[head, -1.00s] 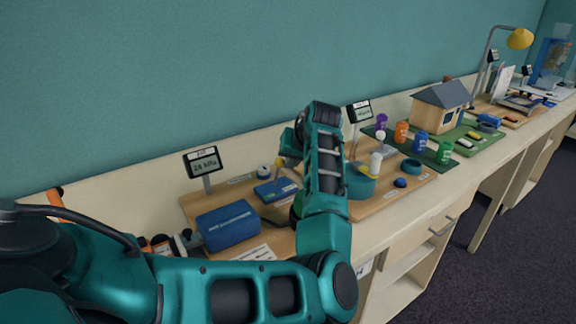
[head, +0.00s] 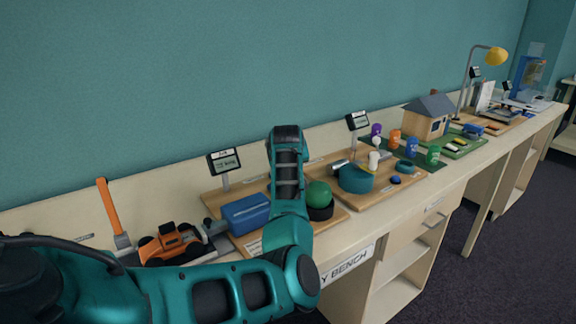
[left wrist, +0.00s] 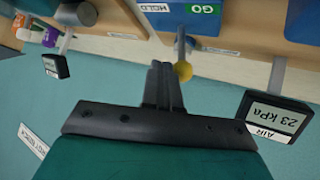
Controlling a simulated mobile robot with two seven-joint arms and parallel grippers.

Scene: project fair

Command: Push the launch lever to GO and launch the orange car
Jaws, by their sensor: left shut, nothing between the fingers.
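In the left wrist view the launch lever's yellow knob (left wrist: 183,71) sits on a thin stem, in front of a blue block (left wrist: 202,22) with GO and HOLD lettering. Which setting the lever is at, I cannot tell. My left gripper (left wrist: 163,68) is shut and empty, with its fingertips right next to the knob; whether they touch it is unclear. In the head view my forearm hides the lever and the left gripper. My right gripper is not in view.
An air gauge (left wrist: 272,118) reading 23 kPa stands near the lever. A green dome (head: 319,194) on a black base is close to my forearm. An upright orange bar (head: 110,212) stands behind the car.

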